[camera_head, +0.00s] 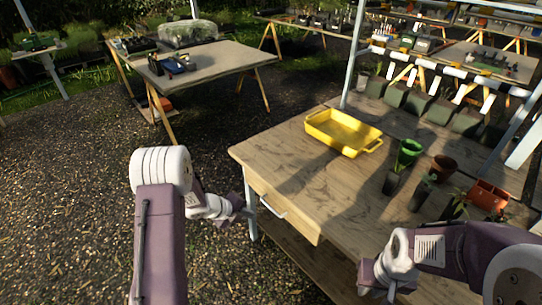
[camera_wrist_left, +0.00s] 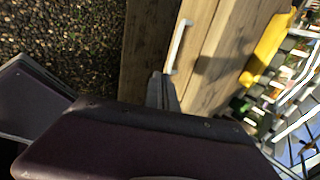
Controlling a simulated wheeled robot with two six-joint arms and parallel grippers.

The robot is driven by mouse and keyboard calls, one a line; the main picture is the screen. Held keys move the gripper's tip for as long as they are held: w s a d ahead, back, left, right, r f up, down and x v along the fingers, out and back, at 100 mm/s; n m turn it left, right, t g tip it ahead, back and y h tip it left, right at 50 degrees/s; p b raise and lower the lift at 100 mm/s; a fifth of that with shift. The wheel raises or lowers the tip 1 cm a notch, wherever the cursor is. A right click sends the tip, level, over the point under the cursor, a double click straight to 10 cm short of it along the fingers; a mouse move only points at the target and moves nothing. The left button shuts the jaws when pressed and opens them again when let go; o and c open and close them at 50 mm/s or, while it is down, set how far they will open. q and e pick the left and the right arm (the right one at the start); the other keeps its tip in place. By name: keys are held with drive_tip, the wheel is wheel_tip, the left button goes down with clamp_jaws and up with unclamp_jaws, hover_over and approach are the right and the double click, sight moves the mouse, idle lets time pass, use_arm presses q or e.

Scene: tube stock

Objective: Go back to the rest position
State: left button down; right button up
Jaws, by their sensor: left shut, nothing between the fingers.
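My left gripper (camera_head: 249,212) hangs in the air beside the near left corner of the wooden workbench (camera_head: 285,160), near the drawer front. In the left wrist view its fingers (camera_wrist_left: 163,88) are together with nothing between them, and the drawer handle (camera_wrist_left: 179,45) shows beyond their tips. The handle (camera_head: 272,207) also shows in the head view, just right of the gripper and seemingly apart from it. My right gripper (camera_head: 376,285) is at the bottom of the head view, near the bench's front edge. Its fingers are too small and dark to tell open from shut.
A yellow tray (camera_head: 343,131) lies on the bench. A metal frame post (camera_head: 354,55) rises at the back. Open gravel (camera_head: 80,200) lies left of the bench.

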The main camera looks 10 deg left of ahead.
use_arm(q)
drive_tip(key=w+d+r+n+t+y+p, duration=0.1)
drive_tip(key=d+r+n+t+y+p, duration=0.25)
drive_tip(key=r, duration=1.35)
drive_tip(key=s+f+n+g, duration=0.3)
drive_tip(key=s+n+g, duration=0.1)
drive_tip(key=s+n, duration=0.7)
drive_tip(key=s+a+f+n+g+y+b, duration=0.1)
drive_tip(key=s+f+n+g, duration=0.2)
drive_tip(key=s+n, duration=0.8)
drive_tip(key=shift+s+a+g, duration=0.25)
drive_tip(key=shift+s+g, duration=0.6)
drive_tip(key=shift+s, duration=0.1)
drive_tip(key=shift+f, duration=0.1)
